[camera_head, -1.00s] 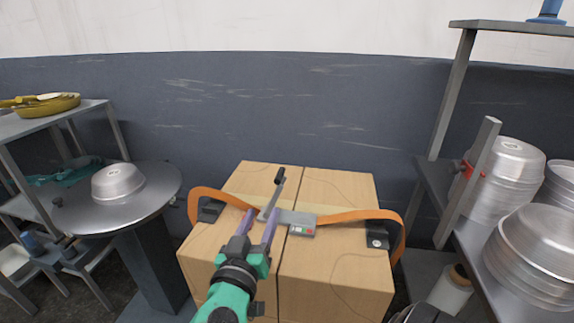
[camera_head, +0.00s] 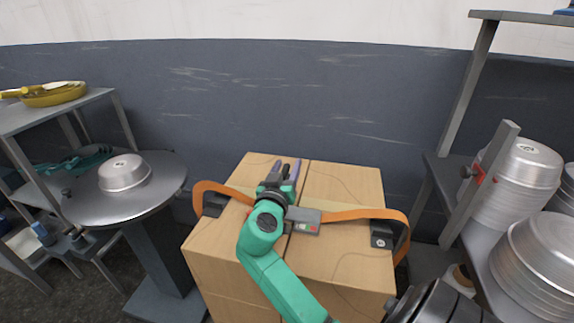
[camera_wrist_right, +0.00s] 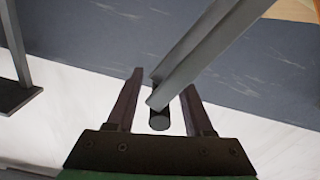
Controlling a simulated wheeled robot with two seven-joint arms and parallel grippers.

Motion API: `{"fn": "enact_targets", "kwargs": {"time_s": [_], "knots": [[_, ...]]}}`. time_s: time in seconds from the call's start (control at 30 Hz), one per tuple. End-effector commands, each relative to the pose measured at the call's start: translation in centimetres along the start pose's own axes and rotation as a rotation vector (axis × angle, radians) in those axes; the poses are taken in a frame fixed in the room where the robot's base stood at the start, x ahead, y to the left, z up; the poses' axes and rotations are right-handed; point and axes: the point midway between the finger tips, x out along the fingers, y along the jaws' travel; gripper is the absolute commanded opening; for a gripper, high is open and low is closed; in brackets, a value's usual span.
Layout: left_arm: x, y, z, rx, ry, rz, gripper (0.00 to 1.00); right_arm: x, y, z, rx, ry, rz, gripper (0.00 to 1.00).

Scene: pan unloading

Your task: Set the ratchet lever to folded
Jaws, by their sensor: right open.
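The ratchet body (camera_head: 306,221) is a grey block with small red and green marks, sitting on an orange strap (camera_head: 355,214) across the boxes. Its lever (camera_wrist_right: 205,50) is a grey bar in the right wrist view, with a dark round grip end (camera_wrist_right: 159,122) lying between my fingers. My right gripper (camera_head: 286,168) is open over the back part of the boxes, fingers pointing away, on either side of the lever end. The wrist view shows a gap beside the grip. My arm hides most of the lever in the head view. My left gripper is not in view.
The cardboard boxes (camera_head: 340,265) stand in the middle. A round metal table (camera_head: 85,208) with an upturned pan (camera_head: 124,172) is at left. A shelf rack (camera_head: 490,50) with stacked pans (camera_head: 520,185) is at right. A grey wall (camera_head: 300,95) stands behind.

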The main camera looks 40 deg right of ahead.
Motion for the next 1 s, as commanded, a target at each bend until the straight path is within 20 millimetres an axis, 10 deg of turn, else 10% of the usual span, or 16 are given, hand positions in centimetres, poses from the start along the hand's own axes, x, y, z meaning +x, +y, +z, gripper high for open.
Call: {"fn": "enact_targets", "kwargs": {"time_s": [0.17, 0.33, 1.0], "knots": [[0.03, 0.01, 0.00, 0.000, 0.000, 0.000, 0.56, 0.00, -0.02, 0.03, 0.000, 0.000, 0.000, 0.52], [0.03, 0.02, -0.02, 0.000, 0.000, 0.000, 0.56, -0.03, -0.02, 0.03, -0.001, 0.000, 0.000, 0.00], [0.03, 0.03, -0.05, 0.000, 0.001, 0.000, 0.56, -0.07, -0.04, 0.06, -0.002, 0.000, -0.001, 0.00]]}}
